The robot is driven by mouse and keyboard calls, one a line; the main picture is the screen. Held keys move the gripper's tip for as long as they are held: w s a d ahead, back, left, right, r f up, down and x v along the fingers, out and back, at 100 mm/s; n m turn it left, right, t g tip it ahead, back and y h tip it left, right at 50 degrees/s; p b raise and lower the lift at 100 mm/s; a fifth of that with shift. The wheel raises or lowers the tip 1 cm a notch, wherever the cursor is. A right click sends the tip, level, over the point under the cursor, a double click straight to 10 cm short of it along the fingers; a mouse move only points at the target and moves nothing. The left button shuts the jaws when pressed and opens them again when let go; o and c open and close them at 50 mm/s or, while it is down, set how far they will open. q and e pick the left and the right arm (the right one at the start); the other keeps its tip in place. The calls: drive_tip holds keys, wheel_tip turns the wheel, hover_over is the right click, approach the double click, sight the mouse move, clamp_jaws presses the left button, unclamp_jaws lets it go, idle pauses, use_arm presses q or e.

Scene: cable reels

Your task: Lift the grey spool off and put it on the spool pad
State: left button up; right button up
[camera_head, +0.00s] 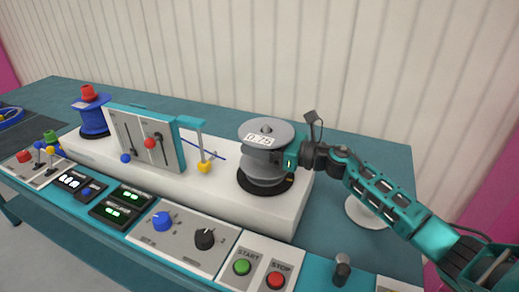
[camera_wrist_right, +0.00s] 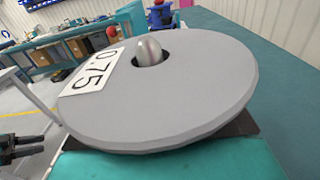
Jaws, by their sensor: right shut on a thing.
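The grey spool (camera_head: 266,132), with a white 0.75 label on its top flange, stands upright over a black disc (camera_head: 252,186) at the right end of the white machine block. My right gripper (camera_head: 283,158) reaches in from the right and is shut on the spool between its flanges. In the right wrist view the grey spool (camera_wrist_right: 190,90) fills the middle and hides the fingertips. A metal spindle tip (camera_wrist_right: 149,50) shows in its centre hole. A pale round pad (camera_head: 362,213), probably the spool pad, lies on the teal table, partly behind my right arm.
A blue spool (camera_head: 93,120) with a red knob stands at the left end of the white block (camera_head: 225,195). A lever panel (camera_head: 145,140) and a yellow-weighted guide (camera_head: 204,166) stand between the spools. The front console (camera_head: 180,235) carries knobs and START and STOP buttons.

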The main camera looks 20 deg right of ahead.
wheel_tip(320, 180, up, 17)
drive_tip(key=p, duration=0.2)
drive_tip(key=shift+p, duration=0.3)
drive_tip(key=shift+r, duration=0.1)
idle(0.6)
